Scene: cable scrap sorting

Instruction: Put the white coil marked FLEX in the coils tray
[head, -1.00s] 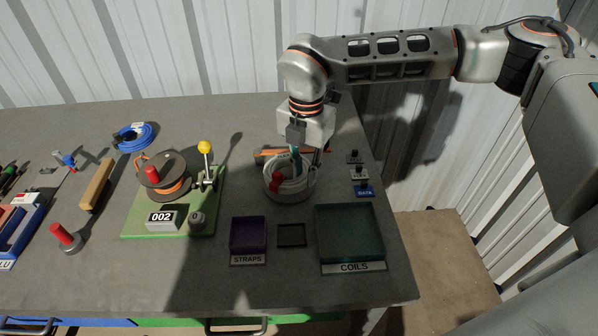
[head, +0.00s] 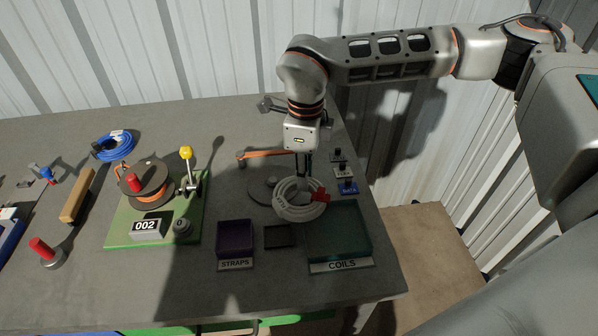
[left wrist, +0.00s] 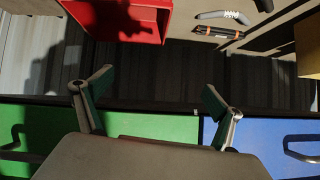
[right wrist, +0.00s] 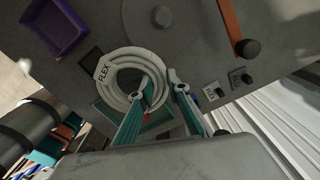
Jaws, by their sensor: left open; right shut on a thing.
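The white coil (head: 291,214) hangs from my right gripper (head: 303,172), which is shut on it. The coil is above the table, between the round grey base (head: 262,190) and the green coils tray (head: 366,250). A red piece shows on its right side. In the right wrist view the coil (right wrist: 112,92) has a white FLEX tag and my right gripper (right wrist: 158,90) closes over its ring. The coils tray, labelled COILS, looks empty; the coil hides its back left corner. My left gripper (left wrist: 160,95) is open and empty, seen in the left wrist view only.
A green reel stand (head: 155,236) is farther left.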

